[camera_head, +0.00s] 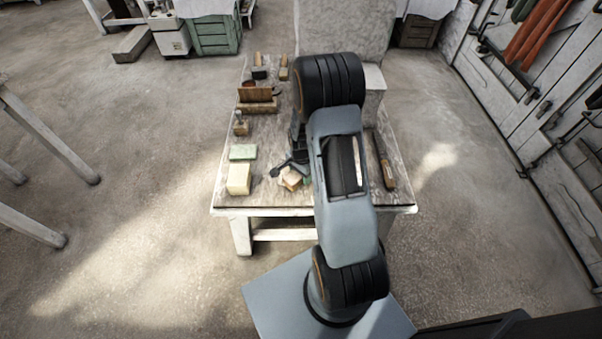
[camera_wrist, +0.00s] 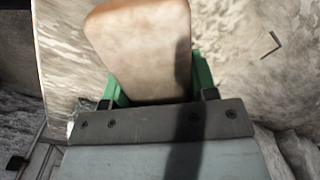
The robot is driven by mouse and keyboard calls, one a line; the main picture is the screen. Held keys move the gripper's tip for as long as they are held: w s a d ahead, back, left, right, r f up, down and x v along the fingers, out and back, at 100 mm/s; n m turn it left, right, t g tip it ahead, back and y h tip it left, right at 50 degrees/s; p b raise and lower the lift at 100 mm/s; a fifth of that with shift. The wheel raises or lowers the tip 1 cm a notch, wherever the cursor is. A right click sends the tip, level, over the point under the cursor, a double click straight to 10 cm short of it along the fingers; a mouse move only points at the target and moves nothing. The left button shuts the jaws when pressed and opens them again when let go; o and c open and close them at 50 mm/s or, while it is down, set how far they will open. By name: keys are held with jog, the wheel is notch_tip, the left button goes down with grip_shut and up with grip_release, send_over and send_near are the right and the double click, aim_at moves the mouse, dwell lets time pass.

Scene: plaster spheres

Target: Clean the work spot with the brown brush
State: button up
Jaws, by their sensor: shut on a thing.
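The brown brush (camera_wrist: 140,45) fills the middle of the wrist view as a smooth tan wooden block with rounded corners. My gripper (camera_wrist: 158,88), with green fingers, is shut on it, one finger on each side. In the head view, the brush (camera_head: 291,179) shows as a small tan and reddish block beside my arm, over the front part of the worktable (camera_head: 262,197). Its bristles are hidden, and I cannot tell whether it touches the table. A pale, grainy patch (camera_wrist: 240,45) shows beside the brush in the wrist view.
A long tool with a brown handle (camera_head: 389,176) lies near the right edge. My arm hides the table's middle.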

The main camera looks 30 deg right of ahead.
aim_at(293, 176)
jog(key=shift+s+a, duration=0.25)
jog(key=shift+a, duration=0.75)
jog(key=shift+s+a, duration=0.25)
jog(key=shift+a, duration=0.7)
jog(key=shift+d+r, duration=0.1)
jog(key=shift+w+d+r+p, duration=0.15)
jog(key=shift+d+r+p, duration=0.2)
jog(key=shift+d, duration=0.15)
jog(key=shift+w+d+r+p, duration=0.2)
jog(key=shift+d+r, duration=0.1)
jog(key=shift+d, duration=0.15)
jog(key=shift+f+b, duration=0.65)
jog(key=shift+f, duration=0.1)
jog(key=shift+w+d, duration=0.25)
jog(key=shift+d, duration=0.85)
